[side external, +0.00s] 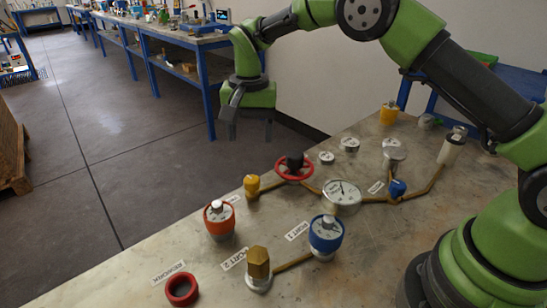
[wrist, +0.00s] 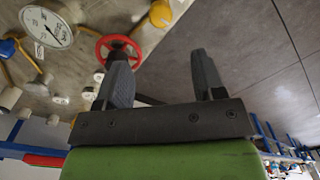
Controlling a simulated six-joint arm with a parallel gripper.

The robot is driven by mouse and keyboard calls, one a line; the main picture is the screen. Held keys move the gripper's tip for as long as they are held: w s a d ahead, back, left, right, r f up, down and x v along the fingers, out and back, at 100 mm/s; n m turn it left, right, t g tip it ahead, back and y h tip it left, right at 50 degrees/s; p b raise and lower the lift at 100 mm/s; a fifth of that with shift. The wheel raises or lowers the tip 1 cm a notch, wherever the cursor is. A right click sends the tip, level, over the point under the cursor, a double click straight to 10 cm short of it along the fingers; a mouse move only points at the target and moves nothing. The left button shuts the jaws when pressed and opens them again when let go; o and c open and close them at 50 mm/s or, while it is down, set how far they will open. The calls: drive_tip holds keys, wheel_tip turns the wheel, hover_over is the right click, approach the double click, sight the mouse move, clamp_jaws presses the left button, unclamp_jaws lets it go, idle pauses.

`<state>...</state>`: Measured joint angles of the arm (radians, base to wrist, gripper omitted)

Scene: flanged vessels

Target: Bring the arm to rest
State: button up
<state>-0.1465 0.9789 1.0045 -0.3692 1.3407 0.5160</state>
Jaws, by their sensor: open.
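My gripper (side external: 250,118) hangs in the air beyond the table's far edge, pointing down, well above the floor and apart from everything. In the wrist view its two dark fingers (wrist: 165,82) stand apart with nothing between them. On the table (side external: 120,275) are an orange-collared vessel (side external: 220,220) and a blue-collared vessel (side external: 325,237), both upright. A red ring (side external: 181,289) lies near the front left by a label. A red handwheel (side external: 294,167) sits on the brass piping behind, nearest my gripper.
A pressure gauge (side external: 342,195), a brass hex fitting (side external: 258,268), a yellow fitting (side external: 251,186) and a white cylinder (side external: 452,146) stand on the table. Blue workbenches (side external: 170,38) line the back wall. A wooden pallet (side external: 12,150) stands at the left. The air around my gripper is clear.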

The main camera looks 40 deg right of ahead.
drive_tip(key=s+d+r+n+t+y, duration=0.1)
drive_tip(key=s+r+t, duration=0.1)
drive_tip(key=s+r, duration=0.5)
drive_tip(key=s+d+r+n+t, duration=0.1)
drive_tip(key=s+d+r+t, duration=0.1)
drive_tip(key=s+r, duration=0.5)
drive_tip(key=s+r+n+t+y, duration=0.1)
drive_tip(key=s+r+n+t, duration=0.1)
drive_tip(key=s, duration=1.1)
drive_tip(key=shift+s+d+n+t, duration=0.3)
drive_tip(key=shift+s+t, duration=0.1)
drive_tip(key=shift+t, duration=0.1)
